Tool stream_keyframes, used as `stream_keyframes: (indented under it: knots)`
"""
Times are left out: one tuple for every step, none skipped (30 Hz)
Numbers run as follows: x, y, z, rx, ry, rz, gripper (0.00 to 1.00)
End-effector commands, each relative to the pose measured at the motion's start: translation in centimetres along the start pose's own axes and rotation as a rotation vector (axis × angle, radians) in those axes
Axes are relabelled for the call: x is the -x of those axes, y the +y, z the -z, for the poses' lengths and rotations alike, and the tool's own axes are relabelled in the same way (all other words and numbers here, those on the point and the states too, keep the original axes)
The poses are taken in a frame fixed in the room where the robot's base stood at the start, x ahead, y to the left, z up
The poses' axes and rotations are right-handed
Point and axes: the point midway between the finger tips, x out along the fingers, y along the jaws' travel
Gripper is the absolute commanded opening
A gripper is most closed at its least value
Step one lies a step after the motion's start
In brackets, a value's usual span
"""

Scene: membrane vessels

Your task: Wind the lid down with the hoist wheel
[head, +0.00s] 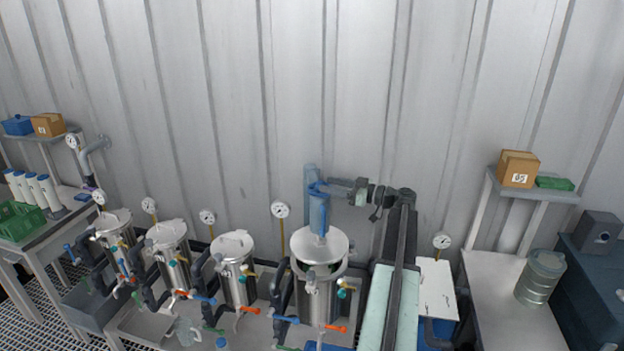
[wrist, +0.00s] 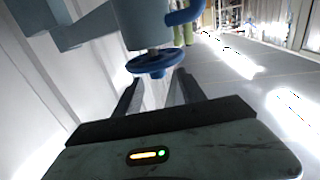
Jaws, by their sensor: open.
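The blue hoist wheel (wrist: 153,63) shows in the wrist view under a grey-blue housing, on a short shaft. My gripper (wrist: 155,84) is open, with its two dark fingers pointing toward the wheel, one to each side of it. I cannot tell whether they touch it. In the head view my gripper (head: 338,189) is at the upper part of the blue hoist (head: 318,214). The round steel lid (head: 320,246) hangs below the hoist, over the rightmost vessel (head: 318,300). A dark gap shows between lid and vessel.
Several other lidded steel vessels (head: 234,275) stand in a row to the left, with hoses and coloured valve handles. A gauge (head: 280,210) stands just left of the hoist. A shelf with a cardboard box (head: 517,169) is at right. The ribbed wall is close behind.

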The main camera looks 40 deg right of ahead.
Motion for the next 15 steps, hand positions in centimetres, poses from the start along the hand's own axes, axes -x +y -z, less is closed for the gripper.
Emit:
stream_keyframes:
  knots:
    - [0.0, 0.1, 0.0, 0.000, 0.000, -0.002, 0.48]
    - [-0.1, 0.1, 0.0, 0.000, 0.000, -0.004, 0.48]
    - [-0.3, 0.2, 0.0, 0.000, 0.000, -0.005, 0.48]
    - [-0.7, 0.3, 0.0, 0.000, 0.000, -0.006, 0.48]
    - [-1.1, 0.3, 0.0, 0.000, 0.000, -0.008, 0.48]
    - [-1.7, 0.4, 0.0, 0.000, 0.000, -0.009, 0.48]
    - [-2.2, 0.4, 0.0, 0.000, 0.000, -0.010, 0.48]
    - [-2.7, 0.5, 0.0, 0.000, 0.000, -0.011, 0.48]
    - [-3.4, 0.6, 0.0, 0.000, 0.000, -0.013, 0.48]
    - [-3.9, 0.6, 0.0, 0.000, 0.000, -0.013, 0.48]
    - [-4.3, 0.6, 0.0, 0.000, 0.000, -0.014, 0.48]
    - [-4.9, 0.7, 0.0, 0.000, 0.000, -0.016, 0.48]
    - [-5.2, 0.8, 0.0, 0.000, 0.000, -0.016, 0.48]
    - [-5.6, 0.8, 0.0, 0.000, 0.000, -0.016, 0.48]
    - [-6.0, 0.8, 0.0, 0.000, 0.000, -0.016, 0.48]
